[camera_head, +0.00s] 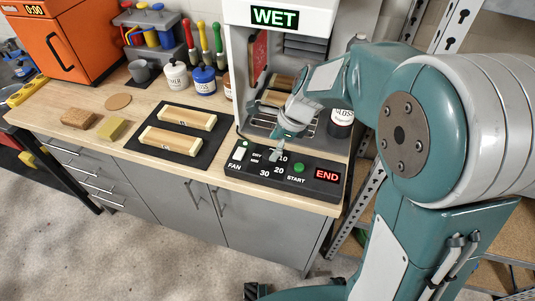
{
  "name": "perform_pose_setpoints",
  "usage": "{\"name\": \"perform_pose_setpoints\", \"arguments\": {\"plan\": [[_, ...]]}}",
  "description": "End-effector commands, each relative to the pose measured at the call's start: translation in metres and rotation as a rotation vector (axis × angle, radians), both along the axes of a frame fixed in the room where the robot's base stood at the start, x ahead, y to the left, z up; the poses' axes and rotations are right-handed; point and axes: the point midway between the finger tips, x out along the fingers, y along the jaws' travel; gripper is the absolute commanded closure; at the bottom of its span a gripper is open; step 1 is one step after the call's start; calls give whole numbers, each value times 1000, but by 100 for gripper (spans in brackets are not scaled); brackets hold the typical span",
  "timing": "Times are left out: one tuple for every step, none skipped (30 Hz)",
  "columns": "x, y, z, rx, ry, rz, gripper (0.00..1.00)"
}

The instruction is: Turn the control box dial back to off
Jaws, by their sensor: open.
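The black control box (248,167) lies at the front edge of the workbench, below the drying cabinet. It carries a FAN switch, DRY, MIN, 10, 20 and 30 marks, a green START button (299,168) and a red lit END display (327,175). My gripper (276,152) is open and points down over the dial area, between the DRY and 10 marks. The gripper covers the dial, so its setting and any contact cannot be told.
The cabinet's lit sign (275,17) reads WET. Wooden blocks sit on a black mat (168,128) to the left, and others are inside the cabinet. A dark jar (341,122) stands close to my arm. Paint jars (176,75) and an orange machine (62,40) stand farther left.

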Motion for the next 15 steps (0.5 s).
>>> {"name": "perform_pose_setpoints", "arguments": {"plan": [[0, 4, -9, 0, 4, 2, 13], [0, 6, -14, 0, 4, 2, 13], [0, 8, -19, 0, 3, 2, 13], [0, 9, -23, 0, 2, 2, 13], [0, 10, -26, 0, 2, 2, 13], [0, 12, -30, 1, 2, 1, 13], [1, 12, -32, 1, 1, 0, 13], [1, 13, -34, 1, 1, 0, 13], [1, 14, -36, 1, 0, 0, 13], [1, 15, -37, 1, 0, 0, 13], [1, 16, -38, 0, 0, 1, 13], [1, 16, -38, 0, -1, 1, 13], [1, 16, -39, 0, -1, 1, 13], [1, 16, -39, 0, -1, 1, 13], [1, 16, -39, 0, -1, 1, 13]]}}
